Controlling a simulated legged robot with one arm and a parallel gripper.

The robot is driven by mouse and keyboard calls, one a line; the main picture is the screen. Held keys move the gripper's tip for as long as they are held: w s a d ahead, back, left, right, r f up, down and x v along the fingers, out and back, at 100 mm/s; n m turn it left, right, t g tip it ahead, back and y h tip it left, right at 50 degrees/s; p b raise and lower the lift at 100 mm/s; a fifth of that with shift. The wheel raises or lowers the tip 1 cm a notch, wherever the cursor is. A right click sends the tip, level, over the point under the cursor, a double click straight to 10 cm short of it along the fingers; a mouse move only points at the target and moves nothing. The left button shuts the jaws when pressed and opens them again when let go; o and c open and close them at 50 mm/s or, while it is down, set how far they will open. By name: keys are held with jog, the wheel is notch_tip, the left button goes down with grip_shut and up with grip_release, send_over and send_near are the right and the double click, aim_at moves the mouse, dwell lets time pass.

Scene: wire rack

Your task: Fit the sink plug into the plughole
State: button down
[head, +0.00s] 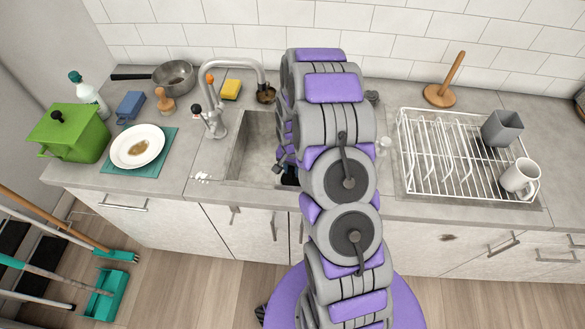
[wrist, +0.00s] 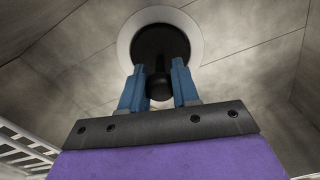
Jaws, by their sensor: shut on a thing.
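The black sink plug (wrist: 160,48) shows in the wrist view as a dark round disc with a knob toward me. My gripper (wrist: 158,84) has its two blue fingers on either side of the knob and is shut on it. The pale ring of the plughole (wrist: 195,32) surrounds the disc in this view. I cannot tell whether the plug sits in the hole or is held just above it. In the head view my gripper (head: 288,172) reaches down into the sink (head: 248,152). My arm hides the plug and plughole there.
The tap (head: 232,62) arches over the sink's back left. The wire rack (head: 450,165) with a grey cup (head: 502,128) and white mug (head: 520,178) stands right. A plate (head: 138,146), green pot (head: 68,135), pan (head: 173,76) and yellow sponge (head: 231,89) are left.

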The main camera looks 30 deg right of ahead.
jog(key=shift+f, duration=0.4)
dwell(0.5)
jog(key=c, duration=0.8)
grip_release()
jog(key=shift+o, duration=0.2)
jog(key=shift+r, duration=0.15)
jog(key=shift+r+p, duration=1.45)
jog(key=shift+r, duration=3.4)
